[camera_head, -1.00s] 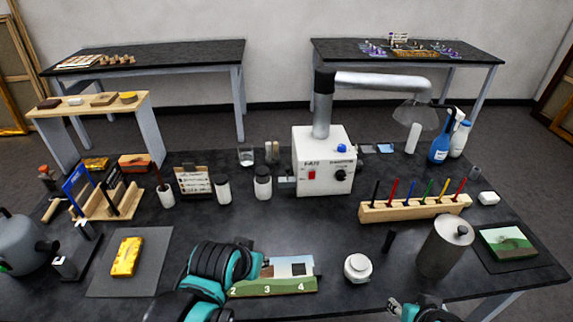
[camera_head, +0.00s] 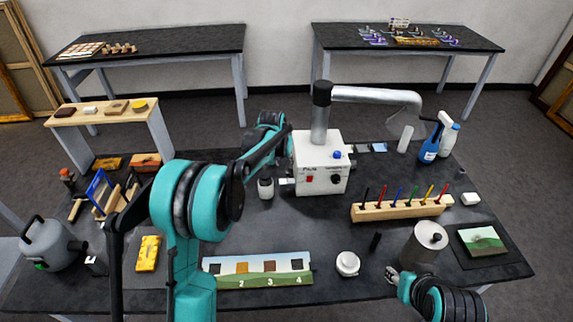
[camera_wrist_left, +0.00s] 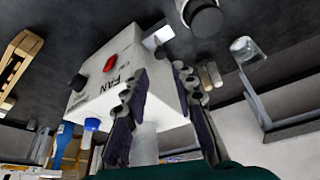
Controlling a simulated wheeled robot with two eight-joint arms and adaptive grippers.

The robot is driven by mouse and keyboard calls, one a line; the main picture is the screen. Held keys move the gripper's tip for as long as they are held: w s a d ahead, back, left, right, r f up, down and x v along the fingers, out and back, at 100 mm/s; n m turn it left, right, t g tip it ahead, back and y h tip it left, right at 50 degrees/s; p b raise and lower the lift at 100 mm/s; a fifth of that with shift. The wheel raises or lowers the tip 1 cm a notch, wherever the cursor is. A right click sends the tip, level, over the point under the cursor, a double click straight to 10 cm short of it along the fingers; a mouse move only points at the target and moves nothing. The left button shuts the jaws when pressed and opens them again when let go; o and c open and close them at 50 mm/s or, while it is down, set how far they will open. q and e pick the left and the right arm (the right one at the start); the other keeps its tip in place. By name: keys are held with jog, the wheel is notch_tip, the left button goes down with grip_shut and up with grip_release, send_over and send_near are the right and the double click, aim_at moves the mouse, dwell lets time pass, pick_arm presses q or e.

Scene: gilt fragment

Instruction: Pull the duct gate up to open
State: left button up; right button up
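The white fan box (camera_head: 320,178) stands mid-table with a red switch, black knob and grey duct pipe (camera_head: 319,125). A blue knob (camera_head: 337,155) shows at its upper edge, also in the left wrist view (camera_wrist_left: 92,125). I cannot tell which part is the duct gate. My left gripper (camera_head: 285,133) is at the box's upper left, beside the pipe. In the left wrist view, where the box appears upside down, its fingers (camera_wrist_left: 160,105) are spread, with the pipe (camera_wrist_left: 145,145) seen between them. Contact is unclear. My right gripper (camera_head: 392,275) is low at front right, fingers too small to read.
A pen rack (camera_head: 402,208) stands right of the box. A blue spray bottle (camera_head: 429,150) is behind it. My left arm covers much of the table's left.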

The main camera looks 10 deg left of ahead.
aim_at(287, 172)
pick_arm(q)
jog(key=b+x, duration=0.1)
jog(key=x, duration=0.7)
grip_shut()
